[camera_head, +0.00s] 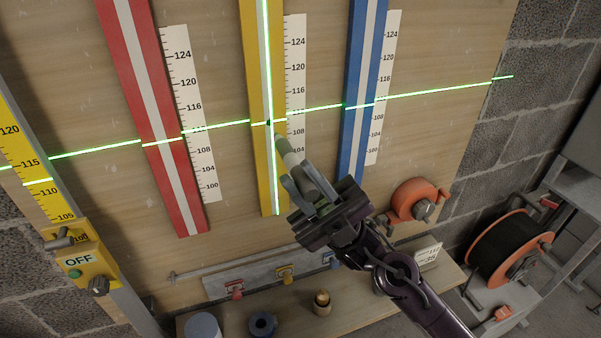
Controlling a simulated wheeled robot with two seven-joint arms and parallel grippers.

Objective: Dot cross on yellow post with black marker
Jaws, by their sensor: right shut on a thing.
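The yellow post (264,60) stands upright on the wooden board, with a pale strip down its middle. A green vertical line and a slanted green line cross on it. A small dark spot shows at this cross (269,122); I cannot tell whether it is a mark or the marker's nib. My right gripper (303,186) is shut on the marker (289,153), a grey, slim body. The marker points up and left, its front end at the post just below the cross. I cannot tell whether it touches. My left gripper is not in view.
A red post (139,80) and a blue post (361,90) flank the yellow one, each with a white scale. A yellow laser unit (80,262) is at left. A cable reel (508,248) stands right.

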